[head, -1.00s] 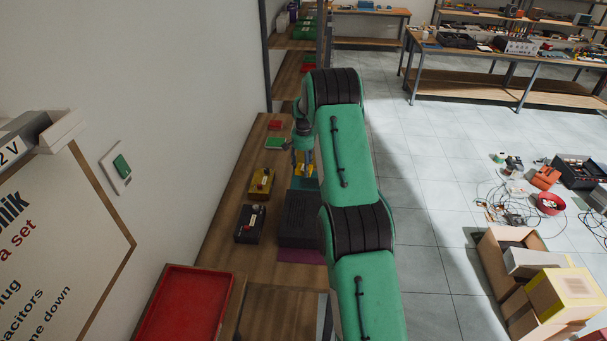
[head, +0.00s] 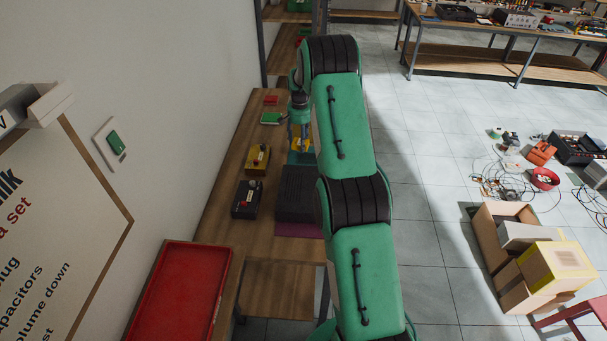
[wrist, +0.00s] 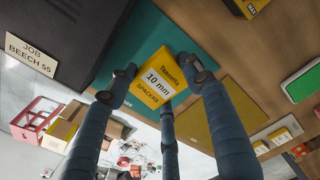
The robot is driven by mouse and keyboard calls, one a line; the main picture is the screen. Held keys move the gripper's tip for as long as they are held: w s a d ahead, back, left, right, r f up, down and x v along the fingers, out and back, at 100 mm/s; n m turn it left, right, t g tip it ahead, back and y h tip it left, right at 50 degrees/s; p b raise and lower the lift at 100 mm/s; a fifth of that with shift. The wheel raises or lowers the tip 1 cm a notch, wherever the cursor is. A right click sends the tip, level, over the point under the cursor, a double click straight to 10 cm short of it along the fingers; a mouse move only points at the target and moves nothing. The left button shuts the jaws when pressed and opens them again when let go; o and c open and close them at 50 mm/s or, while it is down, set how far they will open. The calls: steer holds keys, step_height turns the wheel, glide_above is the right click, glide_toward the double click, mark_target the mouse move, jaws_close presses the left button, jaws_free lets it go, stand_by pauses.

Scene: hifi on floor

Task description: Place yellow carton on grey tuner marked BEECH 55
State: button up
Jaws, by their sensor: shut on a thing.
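The yellow carton (wrist: 156,82), printed "10 mm SPACERS", is between the fingers of my gripper (wrist: 163,78) in the wrist view. The gripper is shut on it. In the head view the carton (head: 300,139) shows in yellow under my gripper (head: 300,125), over a teal mat (head: 300,157); its height above the mat is unclear. The dark grey tuner (head: 297,192) sits on the bench nearer than the carton, partly hidden by my arm. In the wrist view the tuner (wrist: 95,25) is at the upper left, with a "JOB BEECH 55" label (wrist: 31,54). The carton is apart from it.
A yellow box with knobs (head: 257,159) and a black box (head: 247,199) stand left of the tuner. A red tray (head: 180,295) is at the near left. A green item (head: 271,118) and a red item (head: 271,100) lie farther back. The wall borders the bench's left side.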

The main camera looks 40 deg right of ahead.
steer(key=shift+n, duration=0.5)
steer(key=s+a+r, duration=0.1)
steer(key=s+a, duration=0.2)
steer(key=s, duration=0.2)
steer(key=s+a+r+b, duration=0.1)
steer(key=s+a, duration=0.2)
steer(key=s, duration=0.2)
steer(key=s+a+r+b, duration=0.1)
steer(key=s+a, duration=0.2)
steer(key=s, duration=0.1)
steer(key=shift+s+a, duration=0.4)
steer(key=s+a+b, duration=0.1)
steer(key=s+a, duration=0.4)
steer(key=s, duration=0.3)
steer(key=s+a+b, duration=0.1)
steer(key=s+a, duration=0.4)
steer(key=s, duration=0.4)
steer(key=shift+a+f+n, duration=0.2)
steer(key=shift+a+n, duration=0.1)
steer(key=shift+n, duration=0.1)
steer(key=shift+w, duration=0.15)
steer(key=p, duration=0.1)
glide_above(304, 187)
steer(key=shift+f, duration=0.8)
steer(key=shift+f, duration=0.1)
steer(key=shift+f, duration=1.65)
steer(key=shift+f, duration=0.1)
